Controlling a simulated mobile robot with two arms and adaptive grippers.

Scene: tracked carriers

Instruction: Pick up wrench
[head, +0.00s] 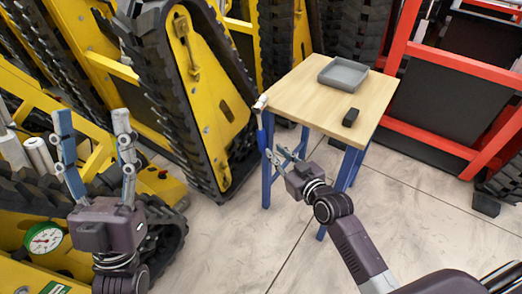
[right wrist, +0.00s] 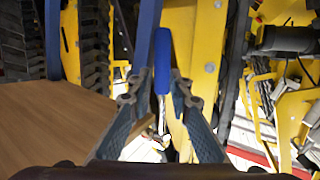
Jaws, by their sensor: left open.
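A tool with a blue handle (head: 261,138) and a pale metal head hangs at the left edge of the small wooden table in the head view; I take it as the wrench, though its shape is unclear. In the right wrist view the blue handle (right wrist: 163,65) shows upright between the fingertips, with a metal shaft below. My right gripper (head: 282,156) is open, just below and right of the handle, and no contact is visible. My left gripper (head: 93,122) is open and empty at the left, far from the tool.
The wooden table (head: 309,98) on blue legs bears a grey tray (head: 343,74) and a small black block (head: 351,117). Yellow tracked carriers (head: 205,100) stand left and behind; a red frame (head: 467,65) stands right. A gauge (head: 44,238) is at lower left. The front floor is clear.

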